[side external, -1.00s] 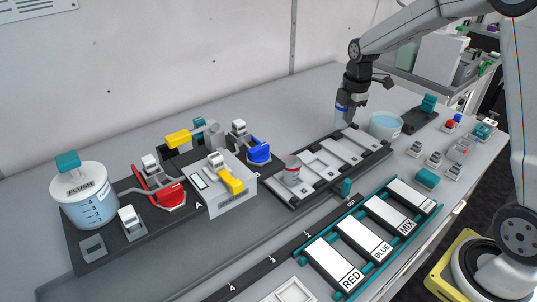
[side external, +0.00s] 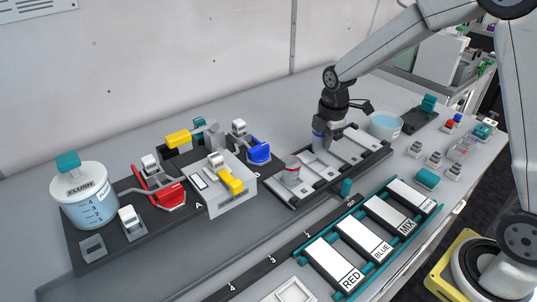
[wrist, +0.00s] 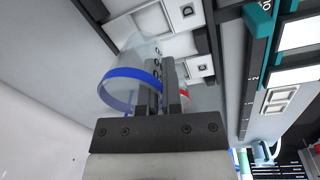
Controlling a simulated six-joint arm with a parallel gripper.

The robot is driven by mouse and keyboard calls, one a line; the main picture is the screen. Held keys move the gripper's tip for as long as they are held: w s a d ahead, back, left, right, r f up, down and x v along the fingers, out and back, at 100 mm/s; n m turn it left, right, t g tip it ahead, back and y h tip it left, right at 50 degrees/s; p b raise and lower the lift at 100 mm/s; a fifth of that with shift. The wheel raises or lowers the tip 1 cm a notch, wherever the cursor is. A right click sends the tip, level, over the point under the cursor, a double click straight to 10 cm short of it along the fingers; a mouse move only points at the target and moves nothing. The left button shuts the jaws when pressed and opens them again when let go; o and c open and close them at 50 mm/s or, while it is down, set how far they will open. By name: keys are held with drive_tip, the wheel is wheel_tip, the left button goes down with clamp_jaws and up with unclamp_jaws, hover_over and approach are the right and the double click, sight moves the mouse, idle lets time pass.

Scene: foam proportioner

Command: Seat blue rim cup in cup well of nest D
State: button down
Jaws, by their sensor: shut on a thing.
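The blue rim cup (wrist: 132,80) is clear-walled with a blue band. In the wrist view, my gripper (wrist: 160,82) is shut on the side of its wall. In the side view, my gripper (side external: 327,128) holds the cup (side external: 320,143) upright over the dark nest tray (side external: 290,203), right of the red rim cup. I cannot tell whether the cup touches the tray. The cup well below the cup is hidden in the side view.
The red rim cup (side external: 291,170) stands in the tray's left part. Recesses to the right look empty. A blue-handled valve (side external: 259,152) is left of the tray, a water tub (side external: 385,125) right. A small teal post (side external: 347,187) stands in front.

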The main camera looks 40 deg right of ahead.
drive_tip(key=shift+f, duration=1.75)
drive_tip(key=shift+f, duration=0.25)
drive_tip(key=shift+f, duration=0.7)
drive_tip(key=shift+c, duration=1.6)
unclamp_jaws()
drive_tip(key=shift+r, duration=0.15)
drive_tip(key=shift+r, duration=3.85)
